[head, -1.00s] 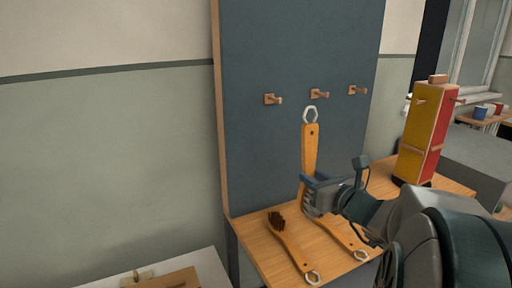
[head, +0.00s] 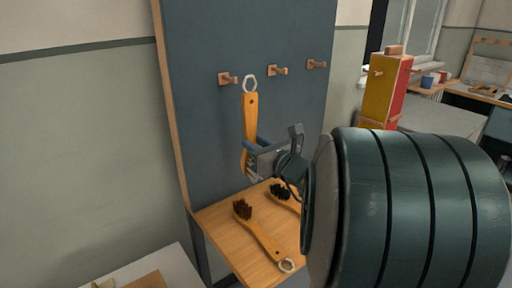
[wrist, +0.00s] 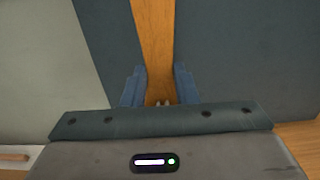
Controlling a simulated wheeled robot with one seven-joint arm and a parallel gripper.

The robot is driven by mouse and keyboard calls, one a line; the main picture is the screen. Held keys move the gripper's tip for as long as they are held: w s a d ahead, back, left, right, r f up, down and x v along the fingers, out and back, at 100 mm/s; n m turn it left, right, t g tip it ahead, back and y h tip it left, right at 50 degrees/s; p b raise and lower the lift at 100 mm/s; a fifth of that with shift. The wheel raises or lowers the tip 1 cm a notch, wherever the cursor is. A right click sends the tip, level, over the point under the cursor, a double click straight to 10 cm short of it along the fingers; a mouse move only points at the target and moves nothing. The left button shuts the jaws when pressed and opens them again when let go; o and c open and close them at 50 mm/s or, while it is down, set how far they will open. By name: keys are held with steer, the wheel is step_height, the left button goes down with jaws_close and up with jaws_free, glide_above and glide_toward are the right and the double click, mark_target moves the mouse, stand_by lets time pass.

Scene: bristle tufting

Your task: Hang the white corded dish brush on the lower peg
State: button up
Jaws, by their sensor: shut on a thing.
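A wooden brush (head: 250,118) with a white cord loop (head: 249,85) at its top end is upright in my gripper (head: 252,160), in front of the blue-grey board (head: 200,130). My gripper is shut on its lower part; the handle also shows between the fingers in the wrist view (wrist: 154,45). Its bristles are mostly hidden. The loop appears between the left peg (head: 228,78) and the middle peg (head: 278,70), apart from both. A right peg (head: 316,64) is farther along. The pegs look roughly in one row; I cannot tell which is lower.
A brush with dark brown bristles (head: 262,238) lies on the wooden table (head: 222,222) below the board. A black-bristled brush (head: 281,191) lies beside it, partly hidden by my arm. A yellow and red box (head: 385,90) stands at the right.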

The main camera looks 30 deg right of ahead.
steer(key=w+a+f+b, duration=0.1)
steer(key=w, duration=0.6)
steer(key=shift+w+a+f, duration=0.2)
steer(key=shift+w+a, duration=0.05)
steer(key=shift+w, duration=0.05)
stand_by(0.4)
stand_by(0.4)
steer(key=o, duration=1.1)
steer(key=shift+s+d+b, duration=0.15)
steer(key=shift+s+d, duration=0.05)
steer(key=shift+s, duration=0.95)
steer(key=shift+s+d+b, duration=0.15)
steer(key=shift+s+d, duration=0.1)
steer(key=shift+s, duration=0.85)
steer(key=shift+s+d+b, duration=0.15)
steer(key=shift+s+d, duration=0.05)
steer(key=shift+s, duration=0.95)
